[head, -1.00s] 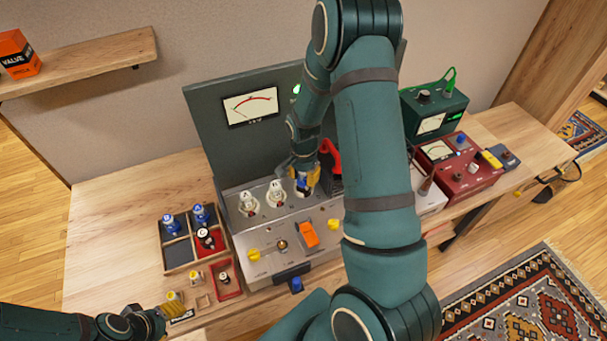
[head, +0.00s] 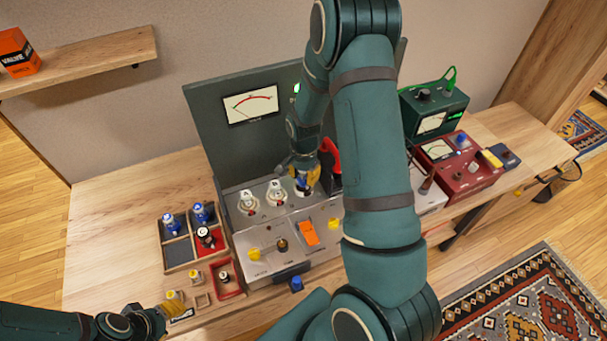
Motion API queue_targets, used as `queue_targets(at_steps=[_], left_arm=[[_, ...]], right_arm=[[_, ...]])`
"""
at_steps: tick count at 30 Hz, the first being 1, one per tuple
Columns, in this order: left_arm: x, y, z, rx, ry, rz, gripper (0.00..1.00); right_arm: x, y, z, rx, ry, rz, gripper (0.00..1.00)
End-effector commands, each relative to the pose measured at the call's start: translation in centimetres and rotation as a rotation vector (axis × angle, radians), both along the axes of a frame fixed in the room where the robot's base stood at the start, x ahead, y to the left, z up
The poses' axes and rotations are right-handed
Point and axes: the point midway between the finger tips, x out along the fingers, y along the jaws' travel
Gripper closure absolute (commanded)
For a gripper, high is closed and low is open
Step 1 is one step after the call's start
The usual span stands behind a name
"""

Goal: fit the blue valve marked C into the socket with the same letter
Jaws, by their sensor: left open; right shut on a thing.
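My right gripper (head: 304,176) is shut on the blue valve (head: 302,185), of which only a little shows between the fingers. It is at the right end of the socket row on the grey amp panel (head: 262,234), beyond two whitish sockets (head: 248,203) (head: 275,193). The fingers hide the socket beneath, so I cannot tell its letter or whether the valve is seated. The letter on the valve is hidden too. My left gripper (head: 160,318) is open at the front left edge of the bench, near a small yellow-topped part (head: 172,297).
A divided wooden tray (head: 178,254) holds two blue valves (head: 171,224) (head: 200,213) and a red-and-black one (head: 206,238). A red tray (head: 228,287) stands in front. An orange switch (head: 309,233) sits on the panel. Red (head: 466,177) and green (head: 436,112) instruments stand at right.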

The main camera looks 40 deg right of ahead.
Motion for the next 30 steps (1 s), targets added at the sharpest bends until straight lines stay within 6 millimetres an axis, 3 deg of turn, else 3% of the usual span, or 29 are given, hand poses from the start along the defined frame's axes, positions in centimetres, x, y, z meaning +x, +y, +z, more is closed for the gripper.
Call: queue_targets(at_steps=[30], left_arm=[[0.0, 0.0, -0.8, 0.0, 0.0, 0.0, 0.52]], right_arm=[[0.0, 0.0, -1.0, 0.0, 0.0, 0.0, 1.0]])
